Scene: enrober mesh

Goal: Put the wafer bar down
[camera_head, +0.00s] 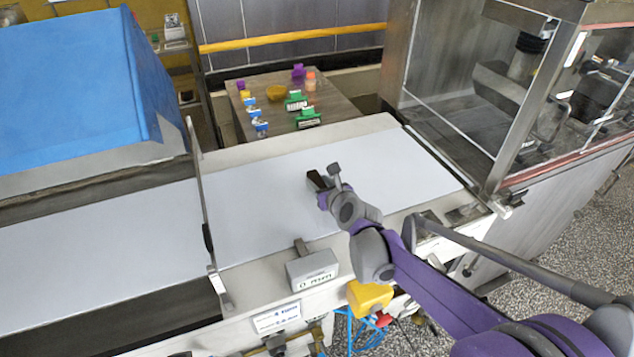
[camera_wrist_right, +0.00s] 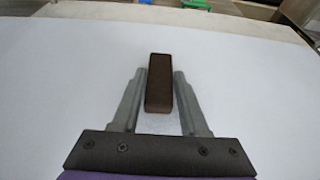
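The wafer bar (camera_head: 316,181) is a small dark brown block at my right gripper (camera_head: 329,184), over the middle of the pale belt (camera_head: 262,205). In the right wrist view the wafer bar (camera_wrist_right: 159,82) lies lengthwise between the two grey fingers of the right gripper (camera_wrist_right: 160,75). The fingertips are close against both its long sides, so the gripper looks shut on it. Its far end sticks out beyond the tips. I cannot tell whether its underside touches the belt. My left gripper is not in view.
A blue hood (camera_head: 75,85) covers the belt's left part, with an upright frame beside it. A glass-sided machine (camera_head: 490,90) stands at the right. Behind is a small table (camera_head: 345,108) with several coloured clips. A grey box (camera_head: 312,270) sits on the front edge. The belt around the bar is clear.

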